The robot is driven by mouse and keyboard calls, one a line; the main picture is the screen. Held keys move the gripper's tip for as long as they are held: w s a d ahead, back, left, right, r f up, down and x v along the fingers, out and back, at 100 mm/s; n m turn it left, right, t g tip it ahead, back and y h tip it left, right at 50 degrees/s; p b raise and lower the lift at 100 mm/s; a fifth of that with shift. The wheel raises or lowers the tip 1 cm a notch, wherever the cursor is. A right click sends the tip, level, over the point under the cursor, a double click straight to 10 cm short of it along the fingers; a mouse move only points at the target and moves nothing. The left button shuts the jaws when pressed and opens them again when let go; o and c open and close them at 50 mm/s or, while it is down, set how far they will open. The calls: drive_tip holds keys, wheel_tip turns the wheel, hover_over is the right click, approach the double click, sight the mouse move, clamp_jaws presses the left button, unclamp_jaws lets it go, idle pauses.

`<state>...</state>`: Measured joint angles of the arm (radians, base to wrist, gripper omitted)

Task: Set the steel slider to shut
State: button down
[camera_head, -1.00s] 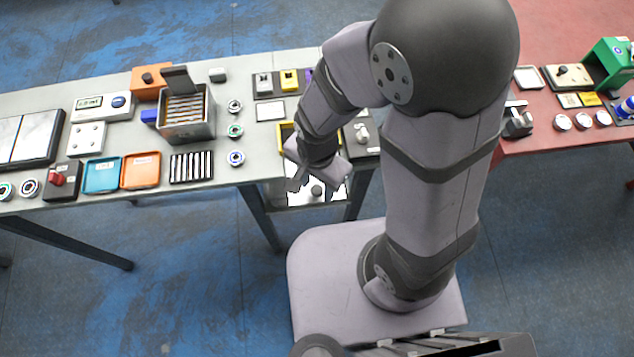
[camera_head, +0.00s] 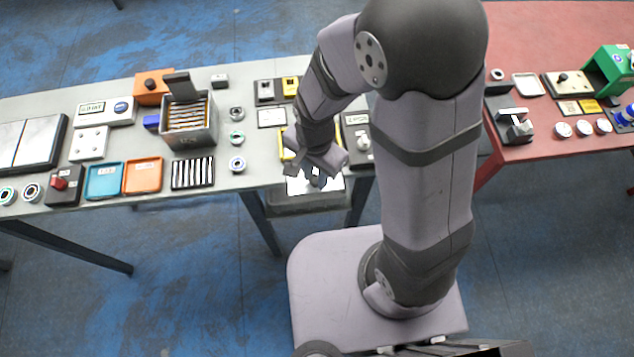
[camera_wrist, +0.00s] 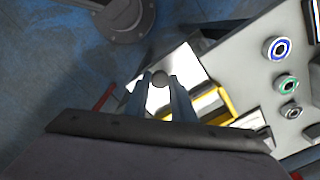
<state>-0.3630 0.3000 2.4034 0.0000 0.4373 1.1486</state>
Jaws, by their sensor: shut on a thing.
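The steel slider (camera_head: 298,187) is a bright, shiny plate at the table's front edge, partly under my gripper. It also shows in the wrist view (camera_wrist: 184,62) as a pale plate, with a yellow-edged frame (camera_wrist: 226,112) beside it. A round grey knob (camera_wrist: 160,79) stands on the plate between my two fingers. My gripper (camera_head: 317,181) is shut on the knob; the wrist view shows the fingers (camera_wrist: 163,88) on either side of it. My arm hides most of the frame in the head view. The plate still juts out past the frame.
A grey box with upright slats (camera_head: 188,128), orange (camera_head: 143,174) and blue (camera_head: 104,181) trays and several ringed discs stand left of my gripper. A dark panel with a grey knob (camera_head: 363,142) is close on the right. A red table (camera_head: 545,148) stands farther right.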

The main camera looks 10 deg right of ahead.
drive_tip(key=c, duration=1.5)
unclamp_jaws()
drive_tip(key=shift+r, duration=0.1)
drive_tip(key=shift+r, duration=3.6)
drive_tip(key=shift+c, duration=0.2)
